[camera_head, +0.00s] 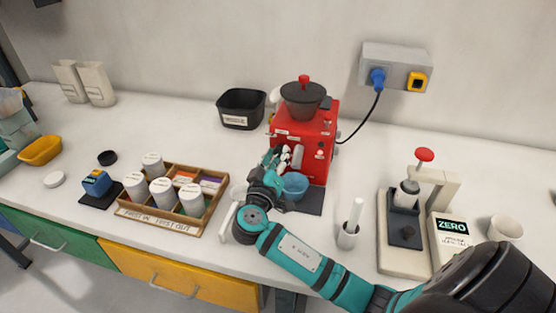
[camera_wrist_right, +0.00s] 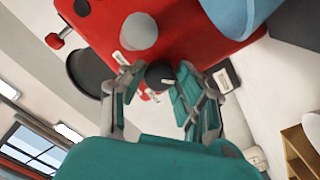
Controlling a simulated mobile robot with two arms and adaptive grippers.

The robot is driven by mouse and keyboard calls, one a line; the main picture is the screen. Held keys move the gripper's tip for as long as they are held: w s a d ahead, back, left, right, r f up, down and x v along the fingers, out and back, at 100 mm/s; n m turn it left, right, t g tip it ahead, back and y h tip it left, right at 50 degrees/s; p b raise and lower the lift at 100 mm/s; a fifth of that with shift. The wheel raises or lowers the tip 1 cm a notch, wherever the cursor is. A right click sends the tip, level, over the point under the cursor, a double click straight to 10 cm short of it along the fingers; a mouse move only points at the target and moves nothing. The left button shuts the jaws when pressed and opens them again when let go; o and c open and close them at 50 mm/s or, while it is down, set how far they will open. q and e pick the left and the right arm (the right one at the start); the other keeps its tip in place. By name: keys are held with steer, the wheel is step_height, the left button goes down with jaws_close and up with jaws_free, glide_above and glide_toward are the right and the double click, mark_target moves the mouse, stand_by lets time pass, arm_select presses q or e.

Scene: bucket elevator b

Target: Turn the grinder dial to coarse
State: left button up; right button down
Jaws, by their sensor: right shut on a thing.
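The red grinder (camera_head: 318,150) stands at the back middle of the counter, with a dark hopper (camera_head: 303,98) on top. In the right wrist view its red body (camera_wrist_right: 190,25) fills the upper middle. The dial (camera_wrist_right: 158,73) shows there as a small dark round knob on the grinder's front, between my fingers. My right gripper (camera_wrist_right: 160,78) is shut on it. In the head view my right gripper (camera_head: 283,158) is against the grinder's front and hides the dial. The dial's pointer setting cannot be read. My left gripper is not in view.
A blue bowl (camera_head: 295,184) sits at the grinder's front, close beside my right gripper. A wooden tray (camera_head: 165,222) with white canisters stands to the left. A black bin (camera_head: 241,108) is behind left. A cup with a white-handled tool (camera_head: 348,236) and a press (camera_head: 404,212) stand right.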

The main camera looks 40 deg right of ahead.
steer(key=c, duration=0.9)
jaws_free()
steer(key=shift+c, duration=0.2)
steer(key=shift+s+a, duration=0.1)
steer(key=v, duration=1.1)
steer(key=shift+s+a, duration=0.2)
steer(key=shift+a, duration=0.15)
steer(key=shift+f, duration=0.1)
